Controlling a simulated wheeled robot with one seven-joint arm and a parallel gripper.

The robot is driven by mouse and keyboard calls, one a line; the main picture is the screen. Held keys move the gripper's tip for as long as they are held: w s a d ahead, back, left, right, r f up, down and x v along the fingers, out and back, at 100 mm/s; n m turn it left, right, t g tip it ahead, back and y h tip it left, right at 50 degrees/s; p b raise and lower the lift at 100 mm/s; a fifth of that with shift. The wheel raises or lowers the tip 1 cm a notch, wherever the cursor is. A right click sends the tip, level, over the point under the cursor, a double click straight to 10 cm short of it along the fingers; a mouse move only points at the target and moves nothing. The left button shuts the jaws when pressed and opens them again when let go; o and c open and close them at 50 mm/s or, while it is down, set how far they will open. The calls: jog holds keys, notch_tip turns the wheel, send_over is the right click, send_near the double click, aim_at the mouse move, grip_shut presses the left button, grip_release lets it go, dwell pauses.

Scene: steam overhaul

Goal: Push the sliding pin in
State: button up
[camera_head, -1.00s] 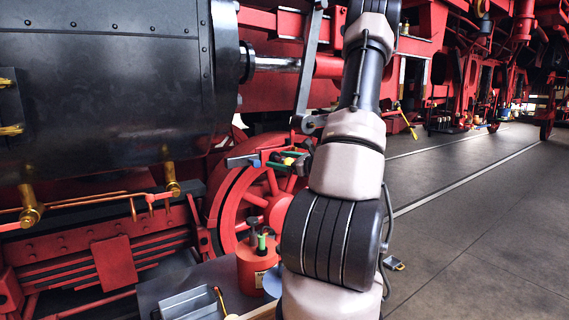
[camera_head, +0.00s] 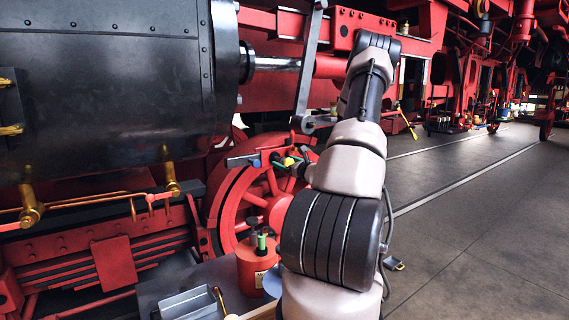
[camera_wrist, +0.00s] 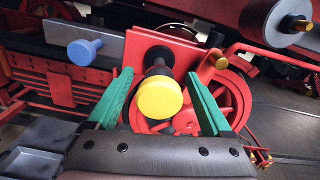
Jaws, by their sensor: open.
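A pin with a round yellow head (camera_wrist: 160,97) and a black shaft sticks out of a red plate (camera_wrist: 150,45) in the wrist view. My gripper (camera_wrist: 160,75) is open, with one green finger on each side of the yellow head and a visible gap to both. A blue-headed pin (camera_wrist: 82,50) sticks out of a grey bar to the left. The frames do not show which pin slides.
A red spoked wheel (camera_head: 262,200) stands behind the plate. A red can (camera_head: 256,268) and a grey tray (camera_head: 190,303) stand below. A grey cylinder with a brass end (camera_wrist: 285,22) hangs at the wrist view's upper right. Open floor (camera_head: 480,230) lies to the right.

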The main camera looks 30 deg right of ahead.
aim_at(281, 160)
jog(key=shift+w, duration=0.25)
grip_shut()
jog(key=shift+w, duration=1.35)
grip_release()
